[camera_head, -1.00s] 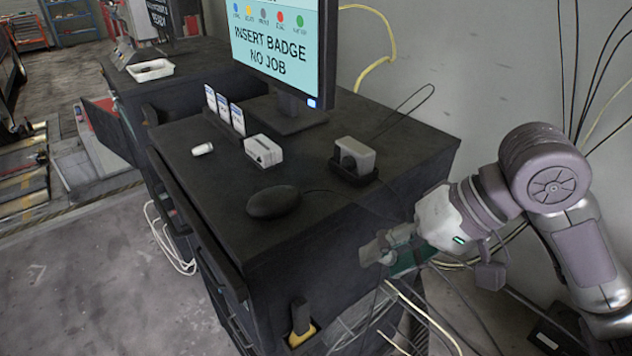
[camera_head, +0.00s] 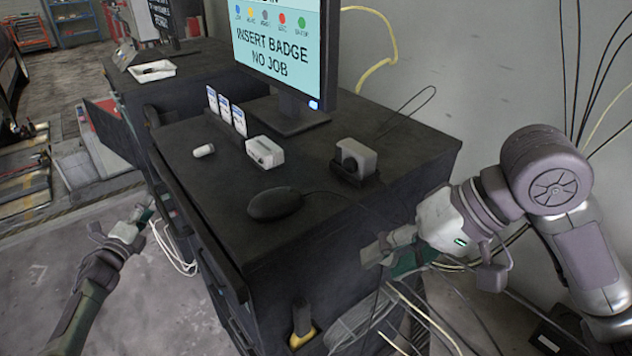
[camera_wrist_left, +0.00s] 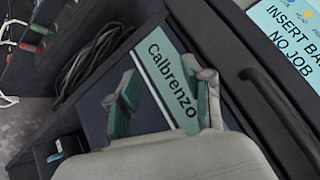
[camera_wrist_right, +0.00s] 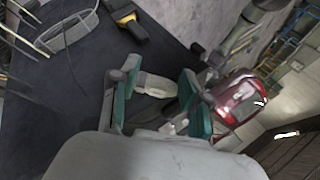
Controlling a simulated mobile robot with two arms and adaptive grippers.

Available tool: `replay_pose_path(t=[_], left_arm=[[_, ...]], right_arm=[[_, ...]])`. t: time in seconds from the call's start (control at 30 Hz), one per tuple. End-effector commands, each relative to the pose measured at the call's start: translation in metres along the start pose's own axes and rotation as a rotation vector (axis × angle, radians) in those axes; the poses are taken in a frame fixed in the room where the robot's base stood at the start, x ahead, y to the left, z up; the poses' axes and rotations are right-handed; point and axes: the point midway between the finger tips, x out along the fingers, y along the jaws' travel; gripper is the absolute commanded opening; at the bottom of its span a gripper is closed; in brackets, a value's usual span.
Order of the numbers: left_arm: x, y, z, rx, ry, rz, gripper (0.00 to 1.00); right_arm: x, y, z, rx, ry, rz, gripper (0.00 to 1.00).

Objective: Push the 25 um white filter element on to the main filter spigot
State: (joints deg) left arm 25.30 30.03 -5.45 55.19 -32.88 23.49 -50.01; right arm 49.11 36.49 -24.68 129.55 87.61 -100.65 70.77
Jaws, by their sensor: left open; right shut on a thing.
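My right gripper (camera_head: 372,252) is beside the right-hand side of the black cabinet, below its top. In the right wrist view its green-padded fingers (camera_wrist_right: 158,76) are shut on a pale cylindrical piece (camera_wrist_right: 155,86). I cannot read any marking on it, so I cannot tell if it is the 25 um white filter element. A small white cylinder (camera_head: 203,150) lies on the cabinet top. My left gripper (camera_head: 143,212) is left of the cabinet, open and empty. I cannot make out the main filter spigot.
On the cabinet top (camera_head: 330,130) are a dark mouse (camera_head: 274,204), a white box (camera_head: 264,152), a grey device in a black holder (camera_head: 354,158), upright cards (camera_head: 226,110) and a monitor (camera_head: 275,45). Cables (camera_head: 410,320) hang below my right gripper. Open floor (camera_head: 165,310) lies at left.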

Motion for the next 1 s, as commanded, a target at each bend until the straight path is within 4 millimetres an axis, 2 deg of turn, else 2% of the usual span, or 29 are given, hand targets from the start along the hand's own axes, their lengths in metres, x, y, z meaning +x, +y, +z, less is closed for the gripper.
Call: replay_pose_path(t=[0.03, 0.17, 0.23, 0.3, 0.4, 0.47, 0.5, 0.67, 0.8, 0.9, 1.0], left_arm=[[0.009, -0.03, 0.015, 0.077, 0.005, -0.055, 0.51], [0.028, -0.103, 0.032, 0.297, 0.035, -0.2, 0.51], [0.036, -0.144, 0.028, 0.424, 0.066, -0.291, 0.51], [0.043, -0.183, 0.014, 0.552, 0.103, -0.39, 0.51], [0.049, -0.232, -0.021, 0.719, 0.169, -0.54, 0.51], [0.05, -0.258, -0.047, 0.813, 0.21, -0.636, 0.51], [0.049, -0.275, -0.064, 0.873, 0.234, -0.703, 0.51], [0.034, -0.335, -0.138, 1.11, 0.325, -0.999, 0.51], [0.005, -0.379, -0.203, 1.325, 0.384, -1.317, 0.51], [-0.025, -0.405, -0.247, 1.475, 0.411, -1.59, 0.51], [-0.06, -0.42, -0.285, 1.603, 0.423, -1.894, 0.51]], right_arm=[[0.0, 0.0, 0.0, 0.0, 0.0, 0.0, 0.1], [0.0, 0.0, 0.0, 0.0, 0.0, 0.0, 0.1], [0.0, 0.0, 0.0, 0.0, 0.0, 0.0, 0.1], [0.0, 0.0, 0.0, 0.0, 0.0, 0.0, 0.1], [0.0, 0.0, 0.0, 0.0, 0.0, 0.0, 0.1], [0.0, 0.0, 0.0, 0.0, 0.0, 0.0, 0.1], [0.0, 0.0, 0.0, 0.0, 0.0, 0.0, 0.1], [0.0, 0.0, 0.0, 0.0, 0.0, 0.0, 0.1], [0.0, 0.0, 0.0, 0.0, 0.0, 0.0, 0.1], [0.0, 0.0, 0.0, 0.0, 0.0, 0.0, 0.1], [0.0, 0.0, 0.0, 0.0, 0.0, 0.0, 0.1]])
